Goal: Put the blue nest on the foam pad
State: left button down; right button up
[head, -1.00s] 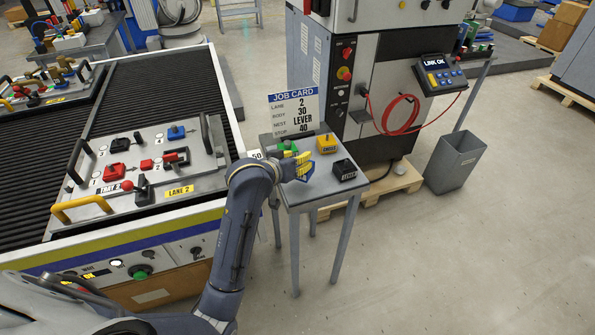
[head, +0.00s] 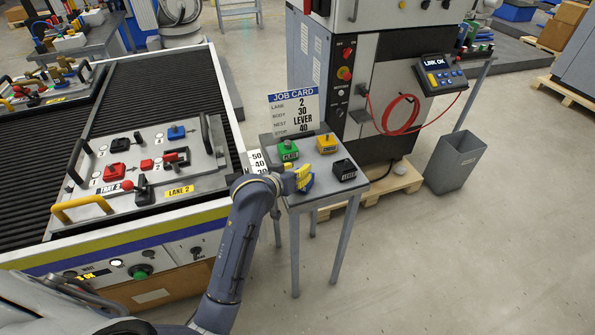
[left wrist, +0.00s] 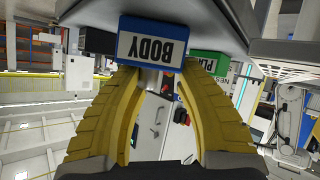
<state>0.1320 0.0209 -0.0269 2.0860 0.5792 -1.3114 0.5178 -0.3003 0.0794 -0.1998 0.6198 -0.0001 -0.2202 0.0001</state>
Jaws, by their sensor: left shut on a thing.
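The blue nest (head: 308,185) is at the front of the small grey stand, partly hidden by my yellow-fingered left gripper (head: 302,176). In the left wrist view the blue nest (left wrist: 152,44) shows a white label reading BODY, upside down. My left gripper (left wrist: 156,74) is shut on it there, with its fingertips at the nest's lower edge. I cannot tell whether the nest touches the stand top. I cannot make out a separate foam pad. My right gripper is not in view.
The stand (head: 318,199) also carries a green nest (head: 288,150), a yellow nest (head: 327,144) and a black nest (head: 344,170). A job card (head: 294,110) stands at its back. The fixture tray (head: 207,184) on the conveyor is left of my arm.

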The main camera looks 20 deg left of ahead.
pick_arm(q)
jog(key=c, duration=0.9)
grip_release()
jog(key=shift+f, duration=0.1)
jog(key=shift+s+r, duration=0.15)
jog(key=shift+r, duration=0.05)
jog(key=v, duration=1.1)
jog(key=shift+s+a+r, duration=0.1)
jog(key=shift+s+r, duration=0.05)
jog(key=shift+s, duration=0.2)
